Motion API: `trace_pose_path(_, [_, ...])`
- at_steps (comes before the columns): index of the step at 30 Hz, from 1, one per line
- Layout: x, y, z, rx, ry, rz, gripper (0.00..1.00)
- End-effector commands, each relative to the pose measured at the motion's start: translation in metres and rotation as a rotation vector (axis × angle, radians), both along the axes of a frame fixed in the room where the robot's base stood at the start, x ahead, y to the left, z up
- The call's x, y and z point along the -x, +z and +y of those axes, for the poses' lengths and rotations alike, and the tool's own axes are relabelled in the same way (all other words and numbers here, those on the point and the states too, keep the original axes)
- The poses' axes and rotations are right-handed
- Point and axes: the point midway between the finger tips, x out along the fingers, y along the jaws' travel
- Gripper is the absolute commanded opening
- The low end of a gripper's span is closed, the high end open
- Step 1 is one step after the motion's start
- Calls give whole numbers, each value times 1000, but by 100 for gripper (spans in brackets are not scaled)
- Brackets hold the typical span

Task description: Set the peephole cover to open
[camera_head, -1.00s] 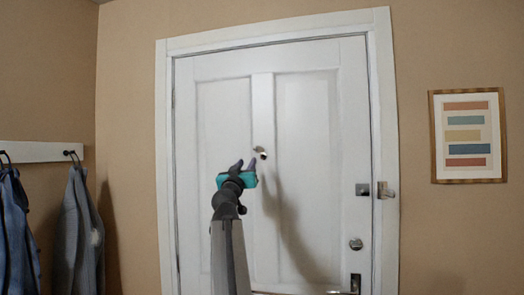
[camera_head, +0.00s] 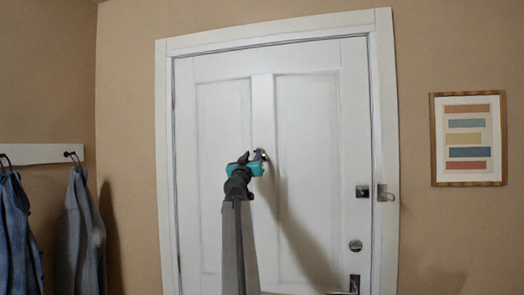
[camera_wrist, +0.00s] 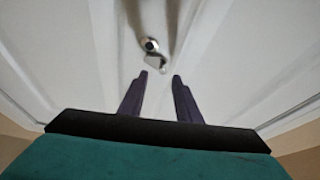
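The peephole with its small metal cover (camera_wrist: 153,59) is on the white door (camera_head: 309,130). In the wrist view the round dark-centred peephole (camera_wrist: 149,44) shows, with the cover hanging below and to its right, so the lens looks uncovered. In the head view the cover (camera_head: 262,155) is partly hidden behind my gripper (camera_head: 256,157). In the wrist view my gripper (camera_wrist: 161,76) has its two purple fingers apart with nothing between them. The fingertips are just below the cover; I cannot tell whether they touch it.
A door handle (camera_head: 354,285), a round lock (camera_head: 355,245) and a latch (camera_head: 363,190) are on the door's right side. Coats (camera_head: 80,235) hang on the left wall, and a framed picture (camera_head: 468,138) hangs on the right wall. The upper door is clear.

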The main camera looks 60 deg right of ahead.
Motion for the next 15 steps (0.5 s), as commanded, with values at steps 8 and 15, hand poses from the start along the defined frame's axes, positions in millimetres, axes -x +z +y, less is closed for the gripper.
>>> trace_pose_path(8, [-7, 10, -22, -1, -1, 1, 31])
trace_pose_path(15, [-9, 11, -27, -1, -1, 0, 31])
